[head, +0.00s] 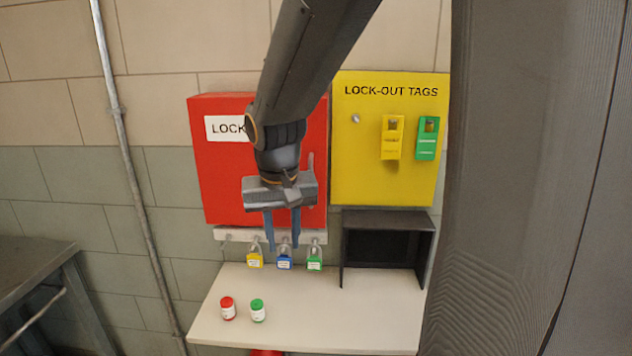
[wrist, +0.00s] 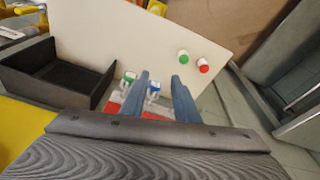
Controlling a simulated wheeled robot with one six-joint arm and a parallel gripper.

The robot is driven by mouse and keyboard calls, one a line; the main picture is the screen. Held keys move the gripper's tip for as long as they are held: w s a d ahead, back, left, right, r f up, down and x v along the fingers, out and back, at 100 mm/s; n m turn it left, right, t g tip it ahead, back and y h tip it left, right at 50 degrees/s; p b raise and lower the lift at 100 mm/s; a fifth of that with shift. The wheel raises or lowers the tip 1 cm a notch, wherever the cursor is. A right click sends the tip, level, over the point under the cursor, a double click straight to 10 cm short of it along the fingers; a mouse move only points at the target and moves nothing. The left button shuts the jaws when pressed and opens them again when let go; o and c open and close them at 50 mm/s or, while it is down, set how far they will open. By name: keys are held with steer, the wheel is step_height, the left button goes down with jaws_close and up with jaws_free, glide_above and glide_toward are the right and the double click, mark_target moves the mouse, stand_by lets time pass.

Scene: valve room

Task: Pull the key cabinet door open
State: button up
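The red key cabinet (head: 225,170) hangs on the wall in the head view, with a white sign partly hidden by my arm. Its door looks shut. A grey upright handle (head: 311,172) shows near its right edge, just beyond my gripper. My gripper (head: 284,244) is in front of the cabinet's lower right part, blue fingers pointing down and apart, with nothing between them that I can see held. In the wrist view the fingers (wrist: 160,77) are also spread, over the padlocks and shelf. The handle does not show clearly there.
A yellow lock-out tag board (head: 375,180) hangs right of the cabinet. Below are a rail (head: 232,235) with padlocks, including a blue padlock (head: 285,263), a dark open box (head: 388,222) and a pale shelf (head: 330,325) with a red jar (head: 228,308) and green jar (head: 258,310).

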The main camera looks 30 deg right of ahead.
steer(key=w+d+r+m+h, duration=0.1)
steer(key=w+d+r+m, duration=0.2)
steer(key=r, duration=0.4)
steer(key=w+d+r+m+h, duration=0.1)
steer(key=w+d+r+m, duration=0.1)
steer(key=d+r, duration=0.4)
steer(key=shift+t, duration=0.4)
steer(key=shift+a+p+x, duration=0.15)
steer(key=shift+p+x, duration=0.4)
steer(key=shift+x, duration=1.1)
steer(key=shift+a+p+x, duration=0.1)
steer(key=shift+p+x, duration=0.45)
steer(key=shift+x, duration=1.1)
steer(key=shift+f, duration=0.1)
jaws_close()
